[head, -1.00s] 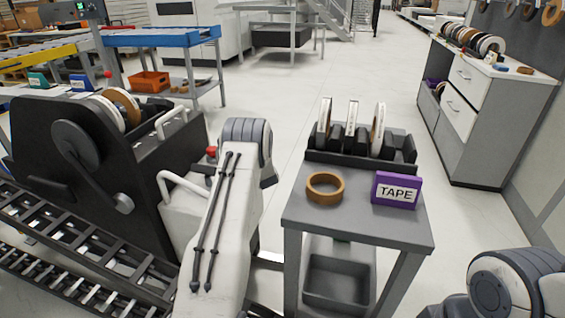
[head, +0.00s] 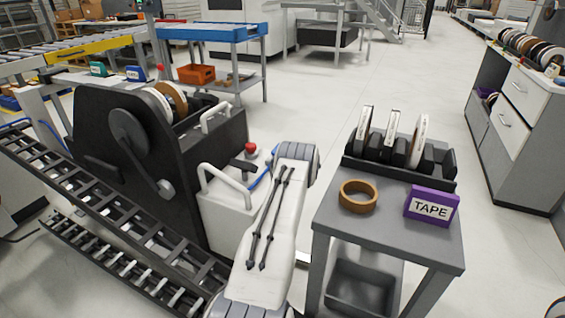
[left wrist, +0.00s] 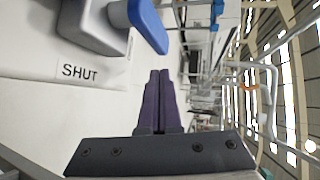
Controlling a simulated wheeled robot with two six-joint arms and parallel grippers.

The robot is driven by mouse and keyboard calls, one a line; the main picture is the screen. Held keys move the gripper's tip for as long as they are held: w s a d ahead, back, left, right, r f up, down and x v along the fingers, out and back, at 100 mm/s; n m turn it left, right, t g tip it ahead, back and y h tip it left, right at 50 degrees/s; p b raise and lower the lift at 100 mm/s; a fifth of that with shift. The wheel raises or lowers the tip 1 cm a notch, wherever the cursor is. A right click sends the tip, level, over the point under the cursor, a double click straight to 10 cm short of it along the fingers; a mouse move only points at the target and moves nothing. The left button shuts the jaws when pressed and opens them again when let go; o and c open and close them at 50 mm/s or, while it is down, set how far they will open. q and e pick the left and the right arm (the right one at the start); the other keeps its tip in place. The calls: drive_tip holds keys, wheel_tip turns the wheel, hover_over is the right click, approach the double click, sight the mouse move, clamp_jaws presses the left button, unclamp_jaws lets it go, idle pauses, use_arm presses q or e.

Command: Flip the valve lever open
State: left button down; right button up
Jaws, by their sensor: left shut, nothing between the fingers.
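In the left wrist view, the blue valve lever (left wrist: 148,25) is at the top, attached to a grey valve body (left wrist: 95,25) on a white panel. A "SHUT" label (left wrist: 80,71) is on the panel beside the valve. My left gripper (left wrist: 158,76) has its purple fingers together with nothing between them. Its tips are below the blue lever in that picture and appear apart from it. In the head view, my left arm covers its gripper, and I cannot make out the lever clearly. My right gripper is out of view.
The black and white machine (head: 140,160) has a red button (head: 251,149) and white handles. Right of my arm stands a grey cart (head: 390,228) with a brown tape roll (head: 358,196), a purple TAPE box (head: 431,207) and a reel rack (head: 400,160). Open floor (head: 450,110) lies behind.

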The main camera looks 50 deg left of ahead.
use_arm(q)
drive_tip(key=shift+w+a, duration=0.15)
drive_tip(key=shift+a, duration=0.25)
drive_tip(key=shift+w+a, duration=0.1)
idle(0.5)
drive_tip(key=shift+s+d+r, duration=0.2)
drive_tip(key=shift+s+d, duration=0.05)
drive_tip(key=shift+d, duration=0.15)
drive_tip(key=p+v, duration=0.2)
drive_tip(key=v, duration=0.7)
drive_tip(key=shift+d, duration=0.2)
drive_tip(key=shift+r, duration=0.15)
